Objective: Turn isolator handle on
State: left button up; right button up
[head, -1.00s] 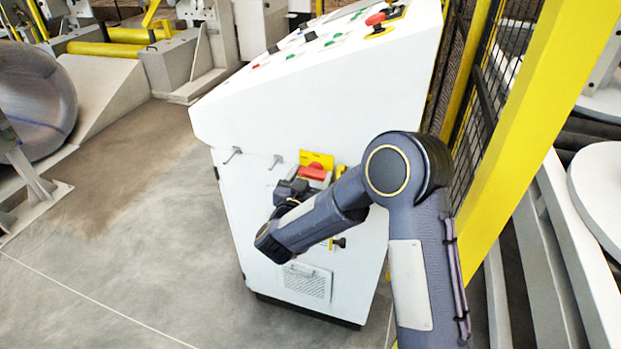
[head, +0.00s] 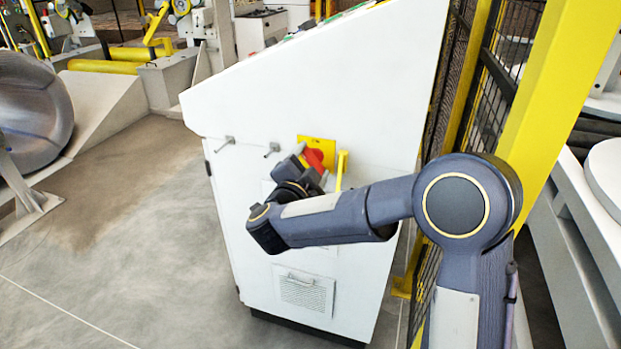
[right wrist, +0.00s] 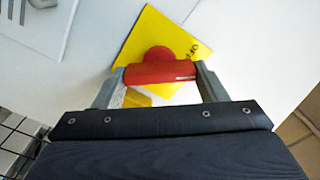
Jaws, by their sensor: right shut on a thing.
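The red isolator handle (head: 314,159) sits on a yellow plate (head: 318,143) on the side of the white control cabinet. In the right wrist view the red handle (right wrist: 160,72) lies between the two fingers of my right gripper (right wrist: 160,75), with a finger against each end. The yellow plate (right wrist: 150,38) shows behind it, tilted in this view. My right gripper (head: 318,172) is shut on the handle in the head view, where my wrist partly hides the handle's lower part. My left gripper is out of view.
The white cabinet (head: 340,95) has two small latches on the left and a vent (head: 302,292) below. A yellow post (head: 560,90) and mesh fence stand close on its right. The grey floor (head: 110,250) to the left is open.

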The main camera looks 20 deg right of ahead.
jog(key=shift+f+m+b, duration=0.15)
jog(key=shift+m+b, duration=1.8)
jog(key=shift+b, duration=0.1)
jog(key=shift+f+m+b, duration=0.1)
jog(key=shift+m+b, duration=1.85)
jog(key=shift+b, duration=0.1)
jog(key=o, duration=0.7)
jog(key=shift+r, duration=0.1)
jog(key=p+v, duration=0.1)
jog(key=v, duration=0.7)
